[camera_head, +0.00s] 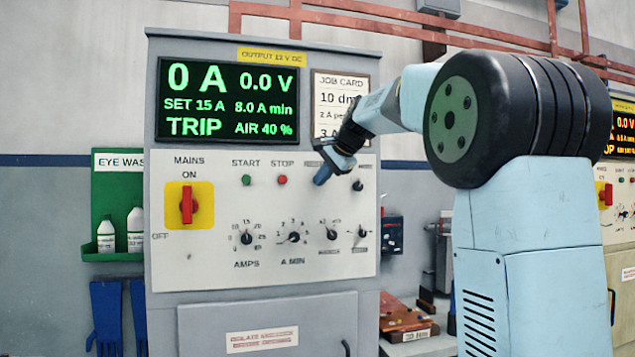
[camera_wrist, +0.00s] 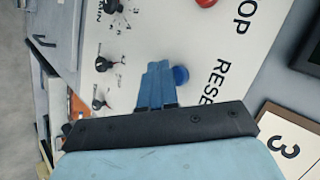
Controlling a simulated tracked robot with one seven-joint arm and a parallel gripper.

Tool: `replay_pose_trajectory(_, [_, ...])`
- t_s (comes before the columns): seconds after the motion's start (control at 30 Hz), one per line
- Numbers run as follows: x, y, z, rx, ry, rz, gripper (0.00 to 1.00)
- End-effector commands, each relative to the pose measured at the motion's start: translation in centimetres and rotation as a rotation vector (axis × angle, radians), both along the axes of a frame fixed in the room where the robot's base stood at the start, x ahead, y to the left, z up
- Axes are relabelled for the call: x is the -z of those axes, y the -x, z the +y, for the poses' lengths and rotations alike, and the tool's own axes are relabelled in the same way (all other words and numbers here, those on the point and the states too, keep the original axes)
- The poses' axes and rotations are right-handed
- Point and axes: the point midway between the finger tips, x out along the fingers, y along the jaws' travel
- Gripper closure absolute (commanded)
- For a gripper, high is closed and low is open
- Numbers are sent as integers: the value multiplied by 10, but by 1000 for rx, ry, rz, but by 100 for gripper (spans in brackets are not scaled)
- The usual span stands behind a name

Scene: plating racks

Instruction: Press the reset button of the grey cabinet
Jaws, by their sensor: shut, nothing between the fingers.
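The grey cabinet (camera_head: 215,296) stands at the left with its control panel (camera_head: 216,252) facing me. Its display (camera_head: 228,101) reads 0 A, 0.0 V, SET 15 A and TRIP. In the wrist view a round blue reset button (camera_wrist: 181,75) sits beside the RESET lettering (camera_wrist: 213,82). My gripper (camera_wrist: 156,68) is shut and empty, its blue fingers over the panel just left of the button. I cannot tell whether the tips touch the button or panel.
A green start button (camera_head: 246,180) and a red stop button (camera_head: 282,180) lie left of my gripper. The red mains switch (camera_head: 187,204) is upright near ON. Several black knobs, such as the amps knob (camera_head: 246,238), sit below. A job card (camera_head: 338,88) hangs above.

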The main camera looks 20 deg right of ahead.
Motion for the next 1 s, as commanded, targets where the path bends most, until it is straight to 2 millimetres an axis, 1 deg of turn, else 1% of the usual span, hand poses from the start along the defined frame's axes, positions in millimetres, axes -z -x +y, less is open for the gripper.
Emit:
replay_pose_trajectory(0.33, [0,0,0,0,0,0,100])
replay_pose_trajectory(0.67, [-2,-8,-1,0,0,0,100])
replay_pose_trajectory(1.0, [-2,-8,-1,0,0,0,100])
